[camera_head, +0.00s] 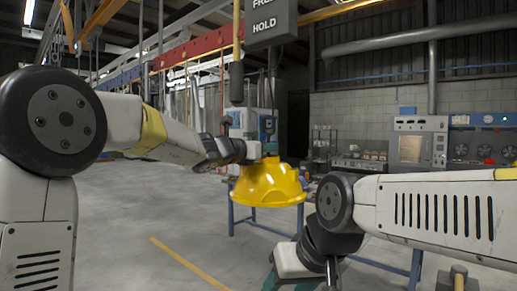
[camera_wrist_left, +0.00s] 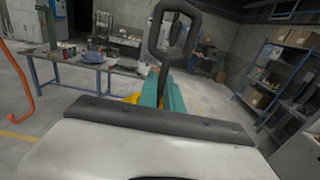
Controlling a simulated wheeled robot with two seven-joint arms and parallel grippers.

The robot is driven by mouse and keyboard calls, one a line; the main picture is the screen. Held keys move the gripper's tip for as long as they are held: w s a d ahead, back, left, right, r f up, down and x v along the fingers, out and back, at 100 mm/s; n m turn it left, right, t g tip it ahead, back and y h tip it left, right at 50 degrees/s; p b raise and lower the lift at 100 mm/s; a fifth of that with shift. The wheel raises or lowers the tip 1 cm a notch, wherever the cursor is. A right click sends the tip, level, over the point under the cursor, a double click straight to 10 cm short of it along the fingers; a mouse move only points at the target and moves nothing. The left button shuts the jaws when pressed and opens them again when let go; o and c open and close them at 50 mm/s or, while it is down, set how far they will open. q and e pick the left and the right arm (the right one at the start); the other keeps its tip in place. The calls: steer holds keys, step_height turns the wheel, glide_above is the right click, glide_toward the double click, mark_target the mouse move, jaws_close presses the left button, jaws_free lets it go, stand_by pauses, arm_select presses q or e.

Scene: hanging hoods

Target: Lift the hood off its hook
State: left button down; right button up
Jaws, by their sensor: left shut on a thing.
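The yellow dome-shaped hood (camera_head: 268,187) is near the middle of the head view, with its rim facing down. My left gripper (camera_head: 262,152) is at its top and shut on it; the grip itself is hard to see. In the left wrist view the teal fingers (camera_wrist_left: 168,92) are together, with a sliver of the yellow hood (camera_wrist_left: 131,99) beside them. A dark loop with a stem (camera_wrist_left: 158,39) rises by the fingers; I cannot tell if it is the hook. My right gripper (camera_head: 300,272) is low in the head view, its fingertips cut off or hidden.
A dark cylinder (camera_head: 237,84) hangs on a yellow line above my left gripper. A grey sign box (camera_head: 271,22) hangs beside it. A blue-legged table (camera_head: 250,222) stands behind the hood. The floor (camera_head: 130,230) at left is clear.

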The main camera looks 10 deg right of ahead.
arm_select(q)
steer(key=shift+v, duration=1.65)
steer(key=shift+r, duration=0.1)
steer(key=v, duration=1)
steer(key=shift+r, duration=0.1)
